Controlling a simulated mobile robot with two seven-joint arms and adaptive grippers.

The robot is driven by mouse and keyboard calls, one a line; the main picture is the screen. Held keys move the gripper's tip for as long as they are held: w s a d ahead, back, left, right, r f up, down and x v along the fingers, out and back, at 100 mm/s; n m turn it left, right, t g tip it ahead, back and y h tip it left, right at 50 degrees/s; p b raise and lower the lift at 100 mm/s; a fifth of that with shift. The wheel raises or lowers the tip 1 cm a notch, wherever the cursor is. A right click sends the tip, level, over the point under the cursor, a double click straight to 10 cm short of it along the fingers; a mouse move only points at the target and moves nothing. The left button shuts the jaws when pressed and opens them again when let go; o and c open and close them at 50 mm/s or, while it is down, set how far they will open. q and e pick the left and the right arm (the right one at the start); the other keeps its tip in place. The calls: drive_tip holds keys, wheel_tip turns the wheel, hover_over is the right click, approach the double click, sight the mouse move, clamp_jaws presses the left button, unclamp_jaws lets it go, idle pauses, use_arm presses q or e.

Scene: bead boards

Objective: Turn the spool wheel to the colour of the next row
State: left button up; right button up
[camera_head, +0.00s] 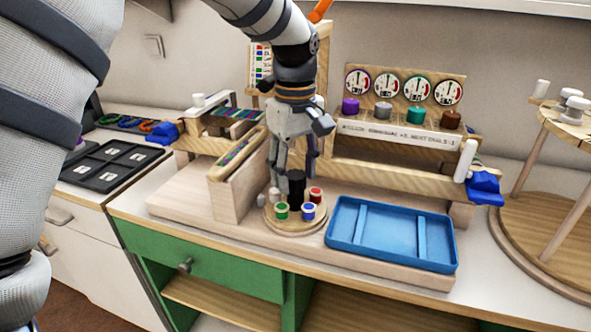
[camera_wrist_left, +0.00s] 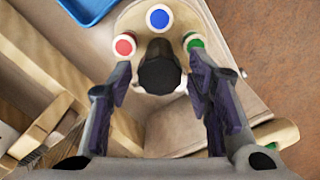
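The spool wheel (camera_head: 294,229) is a round wooden disc on the wooden stand, with a black knob (camera_head: 296,187) at its middle. Around the knob stand a green spool (camera_head: 281,211), a blue spool (camera_head: 308,211), a red spool (camera_head: 316,195) and a whitish spool (camera_head: 274,195). My left gripper (camera_head: 294,174) points down over the knob. In the left wrist view the knob (camera_wrist_left: 160,70) lies between its two open fingers (camera_wrist_left: 160,80), with gaps showing on both sides. Red, blue and green spools show beyond it. My right gripper is out of view.
A blue tray (camera_head: 391,199) lies right of the wheel. Behind stand several dials over coloured knobs (camera_head: 416,114), and a colour card (camera_head: 261,66) partly hidden by my arm. A bead rack (camera_head: 237,152) stands close left. A black compartment tray (camera_head: 110,190) is farther left.

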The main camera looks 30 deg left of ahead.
use_arm(q)
drive_tip(key=c, duration=0.7)
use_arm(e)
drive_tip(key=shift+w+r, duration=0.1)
use_arm(q)
drive_tip(key=shift+r+m, duration=0.1)
drive_tip(key=shift+m, duration=0.7)
drive_tip(key=shift+m+p, duration=0.3)
drive_tip(key=shift+m, duration=0.5)
drive_tip(key=m, duration=1)
drive_tip(key=shift+m, duration=0.4)
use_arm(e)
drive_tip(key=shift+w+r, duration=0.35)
